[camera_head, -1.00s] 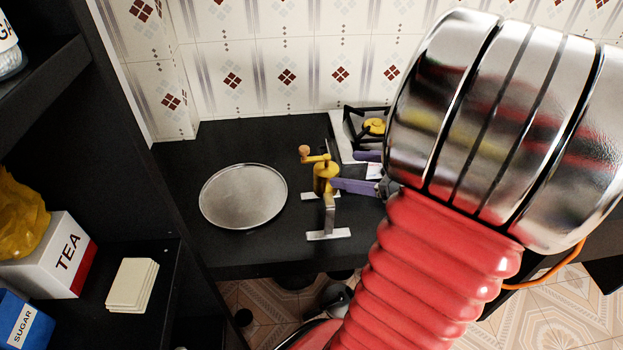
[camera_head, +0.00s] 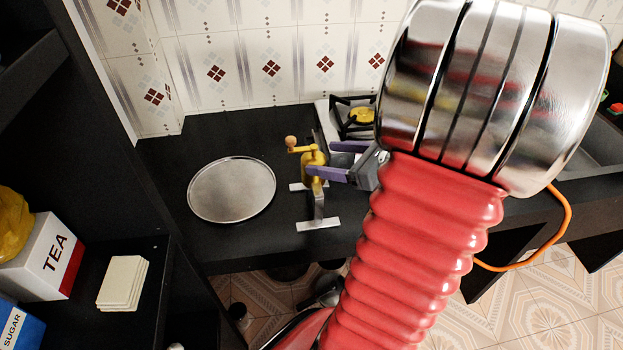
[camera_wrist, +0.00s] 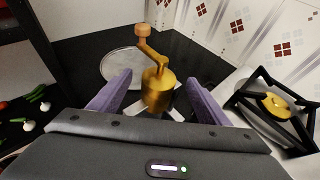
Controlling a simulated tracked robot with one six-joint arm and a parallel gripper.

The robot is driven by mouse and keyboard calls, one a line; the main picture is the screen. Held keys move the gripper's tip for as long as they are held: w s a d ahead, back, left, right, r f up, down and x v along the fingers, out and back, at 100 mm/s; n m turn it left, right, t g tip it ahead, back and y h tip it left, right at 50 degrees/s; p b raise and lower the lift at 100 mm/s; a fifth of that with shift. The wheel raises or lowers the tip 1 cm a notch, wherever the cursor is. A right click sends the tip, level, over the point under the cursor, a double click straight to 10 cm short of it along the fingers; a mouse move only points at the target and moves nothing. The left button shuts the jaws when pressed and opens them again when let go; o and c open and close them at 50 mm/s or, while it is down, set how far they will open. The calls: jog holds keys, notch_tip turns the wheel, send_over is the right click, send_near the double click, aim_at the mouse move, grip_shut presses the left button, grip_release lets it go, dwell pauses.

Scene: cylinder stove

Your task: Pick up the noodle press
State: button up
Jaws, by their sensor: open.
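The noodle press (camera_head: 315,172) is a yellow-gold body with a crank, a round wooden knob and a grey metal stand with flat feet. It stands upright on the black counter (camera_head: 240,135), right of a round metal plate. My gripper (camera_head: 318,160) has two purple fingers and is open. It reaches in from the right, its fingertips close to the press body. In the wrist view the press body (camera_wrist: 157,90) shows between the two fingers, with its crank rising above them. I cannot tell whether either finger touches it. The lower stand is partly hidden there.
The round plate (camera_head: 232,190) lies just left of the press. A stove burner (camera_head: 357,115) is behind and right. A dark shelf at left holds a tea box (camera_head: 45,255) and pale stacked slabs (camera_head: 123,283). A tiled wall (camera_head: 245,60) closes the back.

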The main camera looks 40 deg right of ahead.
aim_at(316, 157)
jog(key=shift+x, duration=1.85)
jog(key=x, duration=0.5)
jog(key=shift+w, duration=0.15)
jog(key=shift+c, duration=0.4)
grip_shut()
